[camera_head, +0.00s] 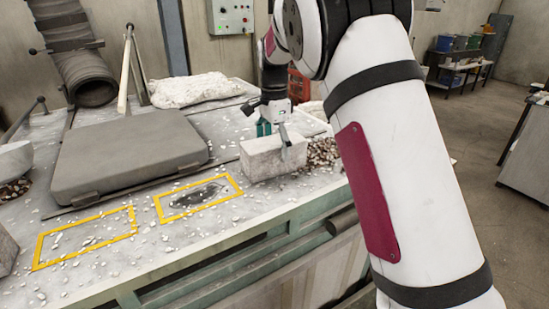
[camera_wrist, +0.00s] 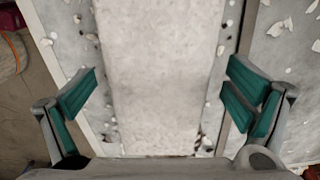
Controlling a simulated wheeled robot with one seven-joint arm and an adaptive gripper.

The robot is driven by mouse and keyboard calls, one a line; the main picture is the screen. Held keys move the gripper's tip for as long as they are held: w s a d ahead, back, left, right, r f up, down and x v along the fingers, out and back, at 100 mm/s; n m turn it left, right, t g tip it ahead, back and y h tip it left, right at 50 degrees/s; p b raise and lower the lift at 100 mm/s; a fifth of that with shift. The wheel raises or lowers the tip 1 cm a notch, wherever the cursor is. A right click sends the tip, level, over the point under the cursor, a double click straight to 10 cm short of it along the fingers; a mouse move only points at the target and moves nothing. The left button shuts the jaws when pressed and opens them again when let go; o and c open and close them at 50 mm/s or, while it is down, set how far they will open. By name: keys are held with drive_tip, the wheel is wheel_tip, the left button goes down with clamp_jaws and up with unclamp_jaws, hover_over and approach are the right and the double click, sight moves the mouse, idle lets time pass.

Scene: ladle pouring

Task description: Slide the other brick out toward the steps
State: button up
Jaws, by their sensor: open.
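A pale grey-white brick (camera_head: 262,160) sits on the dusty bench top, to the right of the dark-patched yellow frame. In the wrist view the brick (camera_wrist: 158,70) runs up the middle of the picture, between my fingers. My gripper (camera_head: 275,136) is over the brick with its fingers apart. In the wrist view both teal-padded fingers of my gripper (camera_wrist: 160,95) stand clear of the brick's sides, with a gap on each. Another grey block (camera_head: 6,252) is cut off at the left edge of the head view. I cannot make out any steps.
Two yellow frames (camera_head: 86,238) mark the bench. A grey slab-like lid (camera_head: 125,155) lies behind them, with a lever (camera_head: 127,70) beyond. Brown-and-white rubble (camera_head: 322,153) lies right of the brick. A white bowl (camera_head: 12,160) is at the left edge. The bench's front edge is close.

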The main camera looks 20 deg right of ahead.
wheel_tip(320, 180, up, 8)
drive_tip(key=shift+d+f, duration=0.1)
drive_tip(key=shift+f, duration=0.15)
drive_tip(key=shift+s, duration=0.1)
